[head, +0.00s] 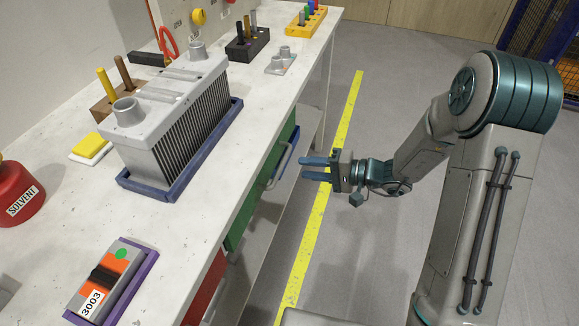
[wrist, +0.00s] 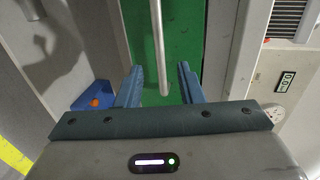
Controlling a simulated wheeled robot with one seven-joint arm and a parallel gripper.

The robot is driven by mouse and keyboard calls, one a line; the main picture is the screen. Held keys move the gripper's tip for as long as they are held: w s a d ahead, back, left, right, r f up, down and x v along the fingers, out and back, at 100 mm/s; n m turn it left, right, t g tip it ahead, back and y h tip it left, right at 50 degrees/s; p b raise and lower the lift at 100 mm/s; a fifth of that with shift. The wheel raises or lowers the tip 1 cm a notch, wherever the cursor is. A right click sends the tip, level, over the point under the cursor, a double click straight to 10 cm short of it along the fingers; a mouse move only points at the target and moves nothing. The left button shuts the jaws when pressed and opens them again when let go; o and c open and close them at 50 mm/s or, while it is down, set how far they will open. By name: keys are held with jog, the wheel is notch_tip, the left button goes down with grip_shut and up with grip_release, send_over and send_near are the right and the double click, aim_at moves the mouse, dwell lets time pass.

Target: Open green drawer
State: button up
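The green drawer (head: 248,207) is in the bench's front side, under the worktop, and looks closed. Its pale bar handle (head: 280,163) stands out from the front. My gripper (head: 316,168) is to the right of the handle in the head view, fingers pointing at it, with a gap that I cannot measure. In the wrist view the green front (wrist: 185,50) fills the middle, and the handle bar (wrist: 158,50) runs down between my two blue fingers (wrist: 160,88). The fingers are apart and do not appear to touch the bar.
A red drawer (head: 205,290) is beside the green one. The worktop (head: 190,228) carries a grey finned unit (head: 165,120) in a blue tray, an orange-grey device (head: 108,280) and a red solvent can (head: 18,192). Floor with a yellow line (head: 316,220) lies right of the bench.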

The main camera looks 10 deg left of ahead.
jog(key=x, duration=0.6)
jog(key=shift+d, duration=0.1)
grip_shut()
